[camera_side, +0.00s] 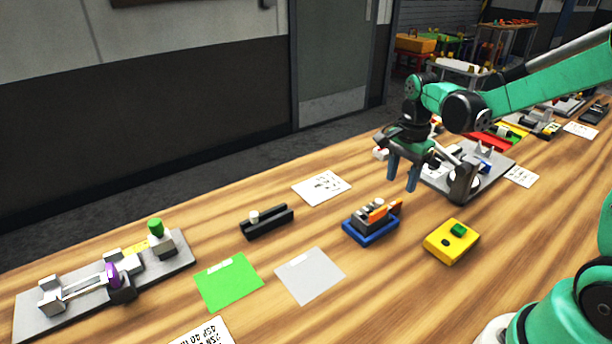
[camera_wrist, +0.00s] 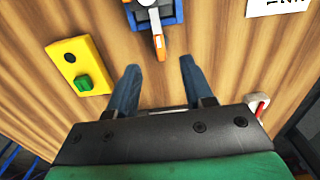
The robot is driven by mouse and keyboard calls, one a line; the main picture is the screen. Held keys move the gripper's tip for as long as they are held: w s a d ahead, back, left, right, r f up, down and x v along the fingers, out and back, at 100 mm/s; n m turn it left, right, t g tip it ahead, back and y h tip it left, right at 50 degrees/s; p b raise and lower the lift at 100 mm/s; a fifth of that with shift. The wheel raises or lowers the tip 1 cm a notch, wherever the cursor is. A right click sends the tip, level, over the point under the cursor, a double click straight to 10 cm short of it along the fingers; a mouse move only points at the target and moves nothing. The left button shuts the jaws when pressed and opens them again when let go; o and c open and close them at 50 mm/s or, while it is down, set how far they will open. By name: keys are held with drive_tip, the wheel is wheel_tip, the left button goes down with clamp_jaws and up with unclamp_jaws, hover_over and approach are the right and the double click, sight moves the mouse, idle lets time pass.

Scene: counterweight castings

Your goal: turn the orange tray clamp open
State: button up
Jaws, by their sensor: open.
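The orange clamp (camera_side: 378,211) sits on a small block with a blue base (camera_side: 371,231) on the wooden table. In the wrist view the clamp's orange tip (camera_wrist: 160,47) shows at the top middle, with part of the blue base (camera_wrist: 176,14) above it; the rest is cut off by the frame edge. My gripper (camera_side: 402,186) is open and empty, above the table and just behind and to the right of the clamp in the side view. In the wrist view my gripper's blue fingers (camera_wrist: 158,72) are apart, with bare wood between them, and the clamp tip lies just beyond them.
A yellow box with a green button (camera_side: 451,241) stands right of the clamp. A grey fixture plate (camera_side: 497,158) lies behind my gripper. A black rail block (camera_side: 266,222), a grey mat (camera_side: 309,275) and a green mat (camera_side: 228,281) lie left. Wood around the clamp is clear.

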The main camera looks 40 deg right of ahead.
sight(396, 202)
drive_tip(key=shift+f, duration=2.85)
clamp_jaws()
